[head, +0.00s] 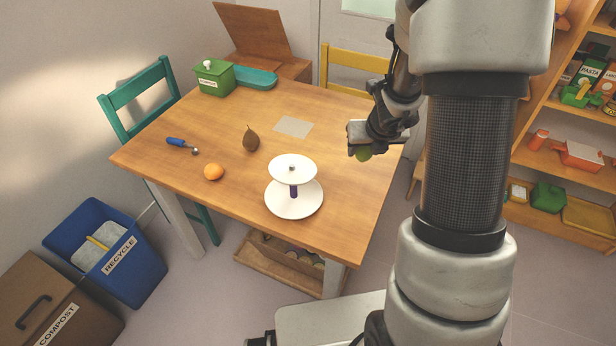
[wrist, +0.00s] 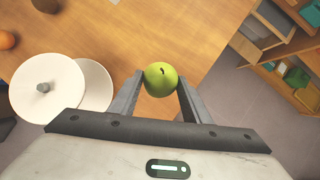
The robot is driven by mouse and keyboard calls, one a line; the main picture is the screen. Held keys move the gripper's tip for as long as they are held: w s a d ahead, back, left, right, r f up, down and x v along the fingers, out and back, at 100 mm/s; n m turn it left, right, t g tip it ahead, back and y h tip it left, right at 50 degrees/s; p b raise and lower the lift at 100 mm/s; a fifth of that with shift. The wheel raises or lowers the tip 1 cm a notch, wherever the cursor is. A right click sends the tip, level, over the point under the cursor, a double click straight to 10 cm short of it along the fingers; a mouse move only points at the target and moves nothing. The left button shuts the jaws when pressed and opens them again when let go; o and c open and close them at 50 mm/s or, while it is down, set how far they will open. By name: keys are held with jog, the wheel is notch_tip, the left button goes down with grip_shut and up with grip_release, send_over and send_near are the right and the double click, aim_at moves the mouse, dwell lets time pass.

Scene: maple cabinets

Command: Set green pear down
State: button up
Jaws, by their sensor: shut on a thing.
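The green pear (wrist: 161,78) is held between the two fingertips of my gripper (wrist: 160,88) in the wrist view, with its stem facing the camera. In the head view, the green pear (head: 364,154) shows just below my gripper (head: 358,146), partly hidden by it. My gripper is shut on the pear, over the right side of the wooden table (head: 340,215). I cannot tell exactly how high the pear is above the tabletop.
A white two-tier stand (head: 293,205) stands at the table's front. A brown pear (head: 250,139), an orange (head: 213,172), a blue-handled scoop (head: 180,143), a grey square (head: 293,127) and a green box (head: 214,78) are on the table. Bare wood surrounds the square.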

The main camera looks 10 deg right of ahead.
jog(key=shift+f+b, duration=4.65)
jog(key=shift+f, duration=0.55)
jog(key=o, duration=1.1)
jog(key=shift+r, duration=0.1)
